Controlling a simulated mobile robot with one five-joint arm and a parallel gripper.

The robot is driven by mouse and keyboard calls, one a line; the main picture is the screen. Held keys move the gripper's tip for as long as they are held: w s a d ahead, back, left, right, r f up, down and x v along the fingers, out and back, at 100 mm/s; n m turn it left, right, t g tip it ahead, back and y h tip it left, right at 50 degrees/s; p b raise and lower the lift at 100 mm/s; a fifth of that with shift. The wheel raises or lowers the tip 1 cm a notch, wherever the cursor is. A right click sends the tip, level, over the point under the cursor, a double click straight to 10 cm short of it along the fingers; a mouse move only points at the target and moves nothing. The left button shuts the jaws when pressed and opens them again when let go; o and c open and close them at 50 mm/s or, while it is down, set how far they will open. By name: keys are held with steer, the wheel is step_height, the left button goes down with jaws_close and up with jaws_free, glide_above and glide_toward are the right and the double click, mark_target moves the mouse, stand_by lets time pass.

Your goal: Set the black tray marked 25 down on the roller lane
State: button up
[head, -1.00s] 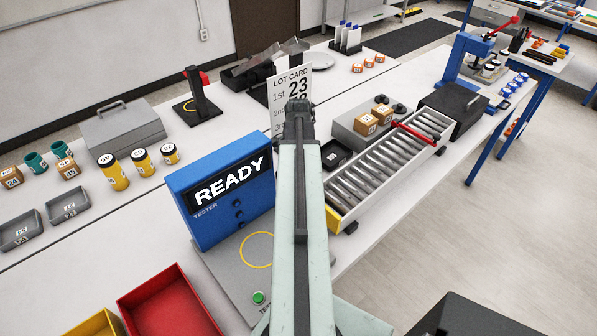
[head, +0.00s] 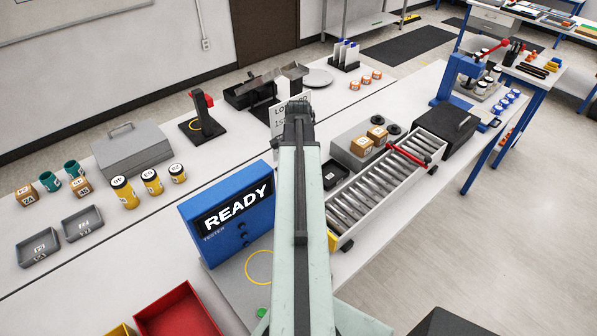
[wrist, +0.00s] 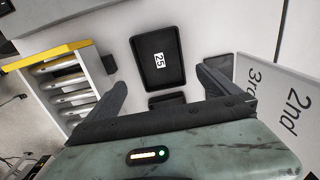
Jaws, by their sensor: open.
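The black tray (wrist: 150,42) marked 25 lies flat on the white bench in the wrist view, label up. In the head view the small black tray (head: 343,166) sits left of the roller lane, beside my arm. My gripper (wrist: 162,77) is open and empty. Its fingers are spread on either side of the tray's near end in the picture, apart from it. The roller lane (wrist: 72,85), with a yellow end, is left of the tray in the wrist view. In the head view the lane (head: 362,193) has bare metal rollers and a red bar across its far part.
The lot card (wrist: 284,95) stands close to the right finger. Another dark piece (wrist: 167,100) shows between the fingers. A grey block with brown boxes (head: 362,144) stands behind the tray. The blue tester (head: 228,215) is left of my arm.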

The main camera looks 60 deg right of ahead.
step_height(320, 180, up, 2)
steer(key=shift+r+p, duration=0.2)
steer(key=shift+p, duration=0.25)
steer(key=w+a+n, duration=0.9)
steer(key=w+a, duration=0.7)
steer(key=a, duration=0.3)
steer(key=w+a+n, duration=0.3)
steer(key=a+n, duration=0.3)
steer(key=a, duration=0.9)
steer(key=w+a+n, duration=0.3)
steer(key=a+n, duration=0.3)
steer(key=a, duration=1)
steer(key=shift+n, duration=0.3)
